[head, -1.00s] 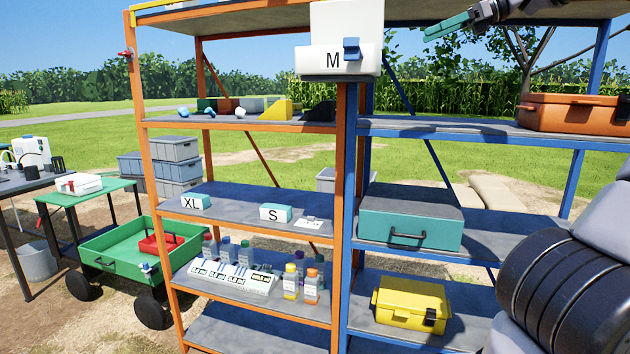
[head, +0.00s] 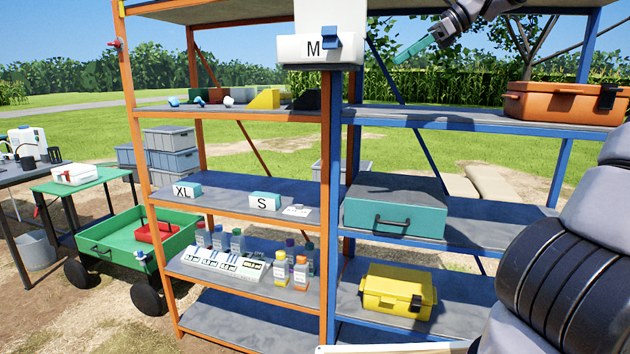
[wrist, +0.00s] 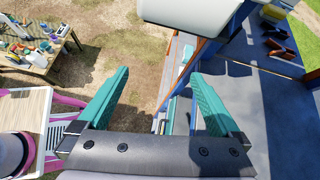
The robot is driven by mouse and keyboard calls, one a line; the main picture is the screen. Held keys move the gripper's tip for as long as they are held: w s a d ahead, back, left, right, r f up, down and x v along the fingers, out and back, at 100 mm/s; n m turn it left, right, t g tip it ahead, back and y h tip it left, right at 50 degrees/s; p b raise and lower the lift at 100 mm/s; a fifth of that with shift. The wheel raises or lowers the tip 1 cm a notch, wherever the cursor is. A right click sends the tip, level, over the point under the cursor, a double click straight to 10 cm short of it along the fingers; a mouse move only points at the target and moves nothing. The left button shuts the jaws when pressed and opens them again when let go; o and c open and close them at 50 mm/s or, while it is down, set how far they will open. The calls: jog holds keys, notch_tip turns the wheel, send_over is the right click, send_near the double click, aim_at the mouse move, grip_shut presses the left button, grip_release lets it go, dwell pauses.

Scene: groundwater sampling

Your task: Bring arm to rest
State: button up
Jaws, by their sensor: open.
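My gripper (head: 412,50) shows at the top right of the head view, in front of the blue shelf unit, with teal fingers pointing down and left. In the wrist view my gripper (wrist: 160,82) has its two teal fingers spread wide, with nothing between them. Ground and a shelf edge lie beyond the fingers. My upper arm fills the lower right of the head view.
A white box marked M (head: 318,48) is mounted at the shelf posts, left of my gripper. The blue unit holds an orange case (head: 560,102), a teal case (head: 395,207) and a yellow case (head: 398,291). A green cart (head: 125,262) stands left.

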jog(key=s+a+f+n+g+h, duration=0.1)
jog(key=s+a+f+n+h, duration=0.25)
jog(key=f, duration=0.35)
jog(key=s+a+f+n+h, duration=0.2)
jog(key=s+a+f+h, duration=0.15)
jog(key=f, duration=0.35)
jog(key=s+d+n+t, duration=0.2)
jog(key=s+d+n, duration=0.2)
jog(key=s, duration=0.6)
jog(key=s+d+n+t+h, duration=0.1)
jog(key=s+d+n+t, duration=0.2)
jog(key=s, duration=0.7)
jog(key=d+n, duration=0.2)
jog(key=n, duration=0.1)
jog(key=shift+s+d+r, duration=0.3)
jog(key=shift+s+r, duration=0.05)
jog(key=shift+s, duration=0.05)
